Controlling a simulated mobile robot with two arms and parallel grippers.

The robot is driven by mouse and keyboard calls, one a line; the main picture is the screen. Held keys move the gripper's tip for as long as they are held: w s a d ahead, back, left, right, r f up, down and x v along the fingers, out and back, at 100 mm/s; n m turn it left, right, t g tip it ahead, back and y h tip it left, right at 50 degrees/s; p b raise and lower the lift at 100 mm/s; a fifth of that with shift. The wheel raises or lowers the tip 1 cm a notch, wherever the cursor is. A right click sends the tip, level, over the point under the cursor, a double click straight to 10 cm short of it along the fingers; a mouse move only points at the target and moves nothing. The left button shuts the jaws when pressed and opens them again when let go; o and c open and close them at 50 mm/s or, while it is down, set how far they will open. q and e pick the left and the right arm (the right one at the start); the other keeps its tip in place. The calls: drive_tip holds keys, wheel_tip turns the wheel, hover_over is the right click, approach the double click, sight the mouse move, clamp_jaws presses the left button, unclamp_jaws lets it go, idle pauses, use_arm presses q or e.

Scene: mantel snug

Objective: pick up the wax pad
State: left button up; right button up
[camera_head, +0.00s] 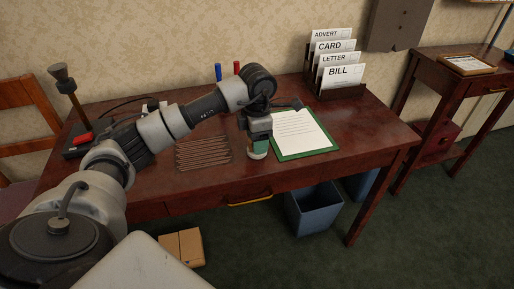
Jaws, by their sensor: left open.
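My left gripper (258,137) points down over the front part of the dark red desk (360,135). It is open. A small green and cream round thing (258,152) sits directly below it, at or between the fingertips; I cannot tell if they touch it. This may be the wax pad, but no label shows and the gripper hides its top. My right gripper is not in view.
A green-edged board with a white sheet (296,132) lies right of the gripper, and a ribbed mat (203,153) lies left. A letter rack (342,92) stands behind right. A blue bin (314,211) is below the desk's front edge.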

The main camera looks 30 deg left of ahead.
use_arm(q)
drive_tip(key=shift+f, duration=0.45)
drive_tip(key=c, duration=1)
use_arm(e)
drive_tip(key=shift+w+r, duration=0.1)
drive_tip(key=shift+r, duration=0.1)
use_arm(q)
drive_tip(key=shift+r, duration=0.15)
drive_tip(key=shift+r, duration=0.25)
wheel_tip(320, 180, up, 4)
drive_tip(key=shift+p, duration=0.3)
drive_tip(key=w+d+r, duration=0.6)
drive_tip(key=w+d, duration=0.1)
drive_tip(key=d, duration=0.1)
drive_tip(key=shift+w+d+r+p, duration=0.15)
drive_tip(key=shift+w+d+p, duration=0.2)
drive_tip(key=shift+w+d, duration=0.05)
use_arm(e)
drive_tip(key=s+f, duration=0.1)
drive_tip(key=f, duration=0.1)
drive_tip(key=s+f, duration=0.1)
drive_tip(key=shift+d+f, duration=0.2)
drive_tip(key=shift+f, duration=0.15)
